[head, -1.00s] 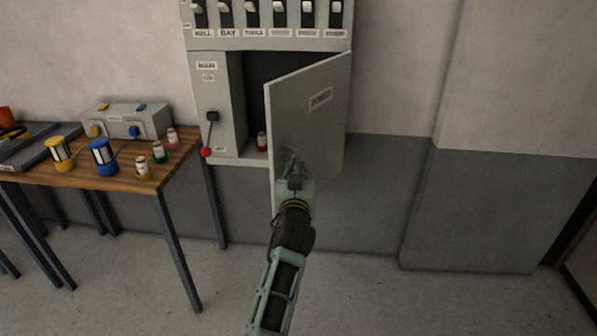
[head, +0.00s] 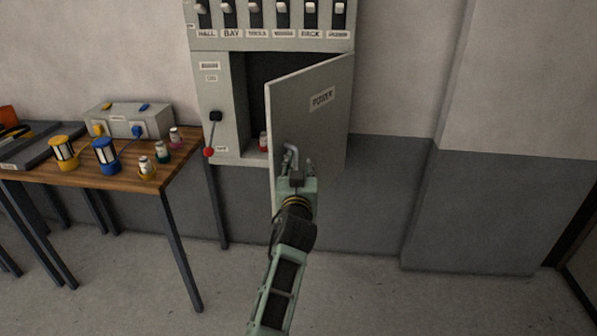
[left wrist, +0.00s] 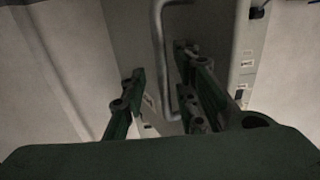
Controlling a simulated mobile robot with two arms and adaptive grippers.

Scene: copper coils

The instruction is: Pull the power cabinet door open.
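The grey power cabinet door (head: 310,115), labelled POWER, stands partly open, with its left edge swung out from the cabinet (head: 222,90). Its bent metal handle (head: 291,153) is near the door's left edge. My left gripper (head: 298,165) is at the handle with its fingers spread. In the left wrist view the handle (left wrist: 158,60) runs between the two parted fingers (left wrist: 158,80), with gaps visible beside it. I cannot tell whether either finger touches it. My right gripper is not in view.
A small red jar (head: 263,140) stands inside the cabinet. A lever with a red knob (head: 209,152) is on the cabinet front. A wooden table (head: 110,184) at left holds lanterns, small jars and a grey box (head: 128,119). The floor at right is clear.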

